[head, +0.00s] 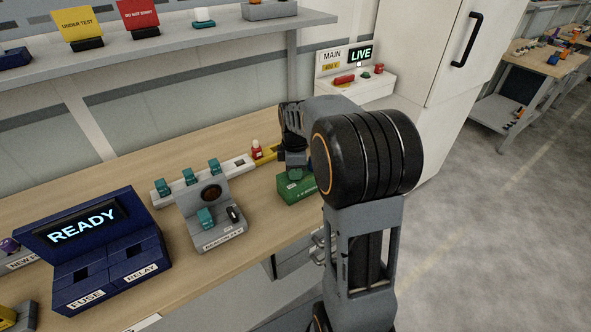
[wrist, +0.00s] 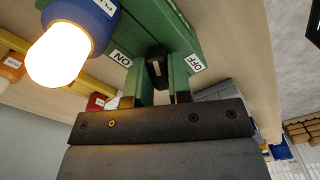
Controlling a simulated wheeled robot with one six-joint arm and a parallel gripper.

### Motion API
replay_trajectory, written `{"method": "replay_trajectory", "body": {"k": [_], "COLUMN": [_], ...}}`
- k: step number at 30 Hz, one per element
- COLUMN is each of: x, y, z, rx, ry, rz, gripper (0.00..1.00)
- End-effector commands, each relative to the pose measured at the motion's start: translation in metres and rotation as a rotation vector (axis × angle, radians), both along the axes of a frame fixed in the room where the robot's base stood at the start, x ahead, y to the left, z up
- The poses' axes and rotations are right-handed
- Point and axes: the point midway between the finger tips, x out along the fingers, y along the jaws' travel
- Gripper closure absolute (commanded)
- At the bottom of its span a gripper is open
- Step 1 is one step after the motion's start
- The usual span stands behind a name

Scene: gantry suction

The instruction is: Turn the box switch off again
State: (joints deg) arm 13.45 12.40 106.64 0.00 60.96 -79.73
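The box switch, a green box (wrist: 215,27), lies right in front of my gripper in the wrist view. It bears an ON label (wrist: 122,58) on the left and an OFF label (wrist: 195,62) on the right. Its black lever (wrist: 157,60) stands between the labels, in line with the gap of my gripper (wrist: 156,97). I cannot tell whether the fingers touch the lever. A glowing lamp (wrist: 62,55) in a blue holder is beside the box. In the head view, my gripper (head: 295,173) is over the green box (head: 298,190), partly hidden by my arm.
A teal-and-grey console (head: 212,225) and a navy READY station (head: 100,240) stand to the left on the wooden bench. A white strip with teal blocks (head: 190,180) lies behind. The MAIN panel (head: 352,85) reads LIVE at the back, beside a white cabinet (head: 430,60).

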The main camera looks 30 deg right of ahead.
Motion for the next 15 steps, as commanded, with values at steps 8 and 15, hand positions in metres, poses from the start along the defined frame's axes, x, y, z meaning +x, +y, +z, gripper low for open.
{"method": "replay_trajectory", "body": {"k": [8, 15], "x": [0.0, -0.0002], "y": [0.0, 0.0002], "z": [0.0003, 0.0005], "rx": [0.0, 0.0], "ry": [0.0, 0.0], "rz": [-0.001, -0.051], "gripper": [1.0, 1.0]}}
